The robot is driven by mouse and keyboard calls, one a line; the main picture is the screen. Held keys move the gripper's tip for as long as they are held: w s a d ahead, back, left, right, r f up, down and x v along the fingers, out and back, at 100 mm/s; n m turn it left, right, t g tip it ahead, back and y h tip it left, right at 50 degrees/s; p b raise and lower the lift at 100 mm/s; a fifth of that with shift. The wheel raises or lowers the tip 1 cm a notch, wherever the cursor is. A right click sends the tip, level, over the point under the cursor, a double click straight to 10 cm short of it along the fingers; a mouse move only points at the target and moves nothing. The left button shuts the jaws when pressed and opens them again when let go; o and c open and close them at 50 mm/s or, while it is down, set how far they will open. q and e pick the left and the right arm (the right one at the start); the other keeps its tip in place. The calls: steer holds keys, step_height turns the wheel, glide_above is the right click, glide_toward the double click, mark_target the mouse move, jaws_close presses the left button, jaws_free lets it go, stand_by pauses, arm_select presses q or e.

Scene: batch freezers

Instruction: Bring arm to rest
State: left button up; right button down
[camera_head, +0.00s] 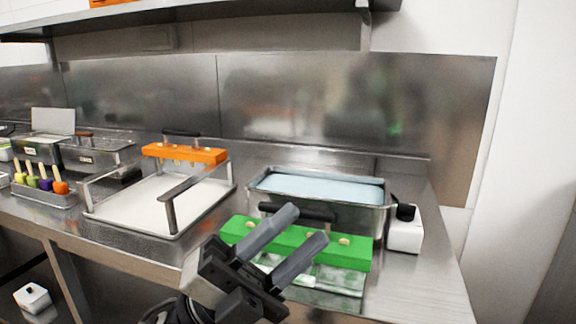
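My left gripper (306,226) is in the lower middle of the head view, pointing up and to the right. Its two dark fingers are apart, with no object seen held between them. They overlap a green bar (355,250) with pale stick ends and a black handle (327,215); the green bar shows through the gap. I cannot tell how far the fingers are from the bar. The bar sits in front of a steel tank (375,215) holding light blue liquid. My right gripper is not in view.
A steel tray (130,207) with a white floor and raised handles stands left of centre, with an orange bar (185,153) behind it. Coloured popsicles (40,183) stand at far left. The counter's right end (445,270) is clear.

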arm_select(q)
steer(key=w+a+f+n+t+y, duration=0.25)
steer(key=f+n+t+y, duration=0.35)
steer(key=n, duration=0.3)
steer(key=w+a+f+n+t+y, duration=0.25)
steer(key=f+n+t+y, duration=0.35)
steer(key=n, duration=0.3)
steer(key=s+a+f+n+g+y, duration=0.2)
steer(key=s+a+f+n+y, duration=0.1)
steer(key=f, duration=0.5)
steer(key=s+a+f+n+g+y, duration=0.3)
steer(key=s+f+n+y, duration=0.1)
steer(key=f, duration=0.5)
steer(key=s+a+f+n+g+y, duration=0.2)
steer(key=s+f+n, duration=0.3)
steer(key=f, duration=0.3)
steer(key=shift+s+a+f+n+y+p, duration=0.25)
steer(key=shift+a+f+n+y+p, duration=0.2)
steer(key=shift+y, duration=0.25)
